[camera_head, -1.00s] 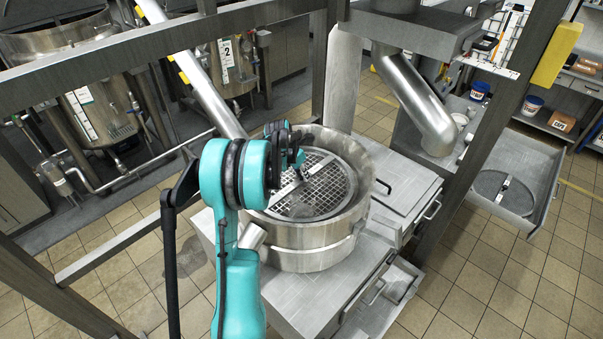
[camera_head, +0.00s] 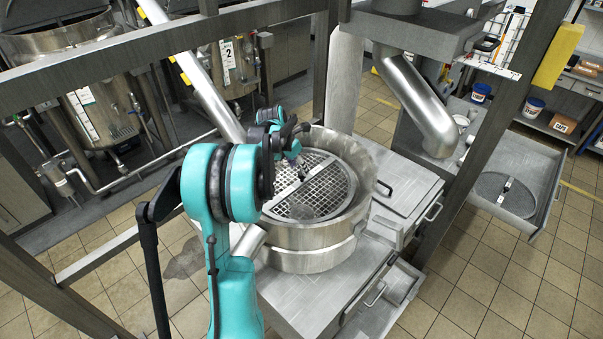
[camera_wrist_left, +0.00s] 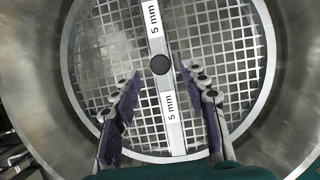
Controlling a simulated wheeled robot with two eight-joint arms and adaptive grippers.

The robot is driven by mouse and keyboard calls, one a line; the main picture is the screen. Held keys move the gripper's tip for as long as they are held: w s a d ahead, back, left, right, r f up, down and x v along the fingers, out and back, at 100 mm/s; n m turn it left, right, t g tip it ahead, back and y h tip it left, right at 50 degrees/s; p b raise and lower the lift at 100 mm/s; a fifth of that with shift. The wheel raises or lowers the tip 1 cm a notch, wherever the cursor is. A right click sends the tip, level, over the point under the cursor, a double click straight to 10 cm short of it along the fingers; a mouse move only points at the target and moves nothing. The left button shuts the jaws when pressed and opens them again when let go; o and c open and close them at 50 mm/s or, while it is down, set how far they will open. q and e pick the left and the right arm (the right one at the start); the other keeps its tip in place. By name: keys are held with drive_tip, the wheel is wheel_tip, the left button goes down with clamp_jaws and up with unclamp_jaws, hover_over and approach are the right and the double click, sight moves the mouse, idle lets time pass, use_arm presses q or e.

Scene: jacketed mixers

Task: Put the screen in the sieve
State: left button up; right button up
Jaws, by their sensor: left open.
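The screen (camera_head: 325,185) is a round metal mesh with a flat bar across it marked "5 mm". It lies inside the round steel sieve (camera_head: 305,237), well below the rim, and looks level. In the left wrist view the screen (camera_wrist_left: 110,55) has a dark knob (camera_wrist_left: 160,65) at the middle of its bar, inside the sieve wall (camera_wrist_left: 40,110). My left gripper (camera_wrist_left: 160,68) is open and empty above the screen, its fingers on either side of the knob and apart from it. In the head view it is partly hidden by my arm. My right gripper is out of view.
A second disc with a bar (camera_head: 505,195) lies in an open tray (camera_head: 540,190) at the right. A slanted pipe (camera_head: 415,105) hangs behind the sieve. Frame posts and rails surround the work area. A metal lid with a handle (camera_head: 400,190) is right of the sieve.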

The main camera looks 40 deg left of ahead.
use_arm(q)
drive_tip(key=v, duration=0.6)
drive_tip(key=s+d+r+m, duration=0.2)
drive_tip(key=s+d+m, duration=0.2)
drive_tip(key=d+m, duration=0.6)
drive_tip(key=s+d+r+m, duration=0.35)
drive_tip(key=d+m, duration=0.35)
drive_tip(key=d, duration=0.4)
drive_tip(key=s+d+f+m+t, duration=0.1)
drive_tip(key=s+d+f+m, duration=0.2)
drive_tip(key=s+d+m, duration=0.3)
drive_tip(key=s+d+f+m+t, duration=0.1)
drive_tip(key=s+d+f+m, duration=0.2)
drive_tip(key=m, duration=0.9)
drive_tip(key=s+d, duration=0.3)
drive_tip(key=shift+t, duration=0.3)
drive_tip(key=shift+s, duration=0.15)
